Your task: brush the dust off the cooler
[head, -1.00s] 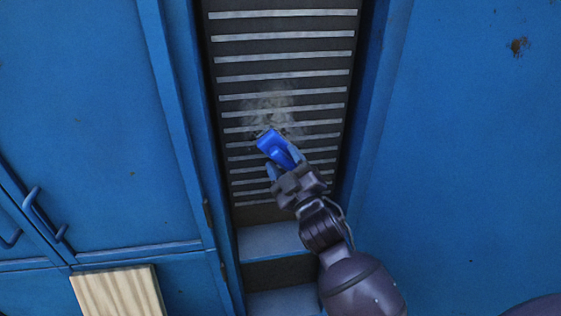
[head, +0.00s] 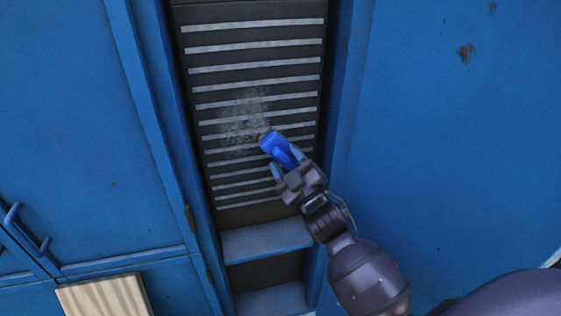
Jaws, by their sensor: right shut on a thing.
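The cooler (head: 256,55) is a dark upright panel with pale horizontal slats, set between blue panels. A greyish dust patch (head: 240,118) lies on its slats, left of the middle of its height. My right gripper (head: 285,166) is shut on a blue brush (head: 277,149). The brush is in front of the lower right slats, at the right lower edge of the dust patch. Its bristles are hidden, and I cannot tell whether it touches the slats. My left gripper is not in view.
Blue doors (head: 60,130) with handles (head: 25,228) stand at the left, and a wide blue panel (head: 440,140) at the right. A pale wooden board (head: 103,296) is at the lower left. Blue ledges (head: 267,240) lie below the slats.

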